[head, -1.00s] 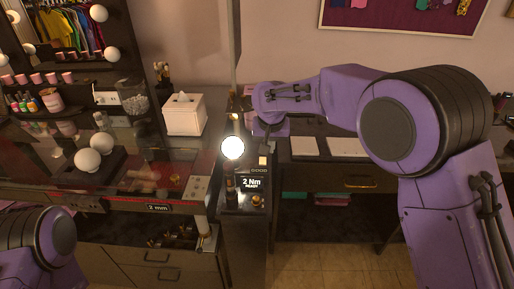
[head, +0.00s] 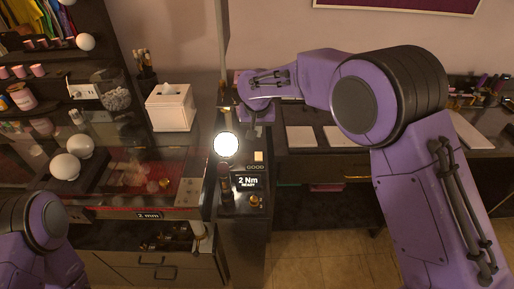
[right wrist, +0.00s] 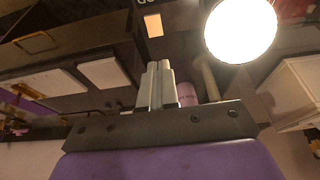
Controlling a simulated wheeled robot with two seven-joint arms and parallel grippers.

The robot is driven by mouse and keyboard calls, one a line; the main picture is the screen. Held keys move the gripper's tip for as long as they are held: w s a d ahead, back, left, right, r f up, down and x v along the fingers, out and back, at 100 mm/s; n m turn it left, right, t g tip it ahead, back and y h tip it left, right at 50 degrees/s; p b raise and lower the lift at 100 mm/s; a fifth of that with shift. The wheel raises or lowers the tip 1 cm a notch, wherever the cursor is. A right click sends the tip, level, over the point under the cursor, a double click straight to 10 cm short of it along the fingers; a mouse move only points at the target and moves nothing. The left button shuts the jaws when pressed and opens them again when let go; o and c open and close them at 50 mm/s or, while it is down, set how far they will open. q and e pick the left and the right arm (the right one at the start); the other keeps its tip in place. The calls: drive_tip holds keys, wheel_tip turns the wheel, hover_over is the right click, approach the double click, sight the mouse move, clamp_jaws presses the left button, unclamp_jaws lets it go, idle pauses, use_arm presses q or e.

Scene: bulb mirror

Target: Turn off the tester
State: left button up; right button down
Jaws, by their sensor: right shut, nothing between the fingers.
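The tester (head: 243,215) is a dark narrow stand in the middle of the head view. A lit round bulb (head: 226,144) glows on it, and the bulb also shows in the right wrist view (right wrist: 241,30). Its display (head: 248,183) reads "2 Nm READY". A cream rocker switch (head: 258,156) sits above the word GOOD and also shows in the right wrist view (right wrist: 153,25). My right gripper (right wrist: 157,75) is shut and empty, apart from the switch and bulb.
A white tissue box (head: 170,108) stands left of the bulb. Two unlit bulbs (head: 72,155) lie on the vanity at left. A brass knob (head: 255,201) sits below the display. Pale sheets (head: 301,137) lie on the desk at right.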

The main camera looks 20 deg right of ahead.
sight(257, 153)
drive_tip(key=p+x, duration=0.1)
drive_tip(key=x, duration=0.2)
drive_tip(key=p+x, duration=0.1)
drive_tip(key=x, duration=0.3)
drive_tip(key=p+x, duration=0.1)
drive_tip(key=x, duration=0.3)
drive_tip(key=shift+s+f, duration=0.15)
drive_tip(key=shift+s, duration=0.25)
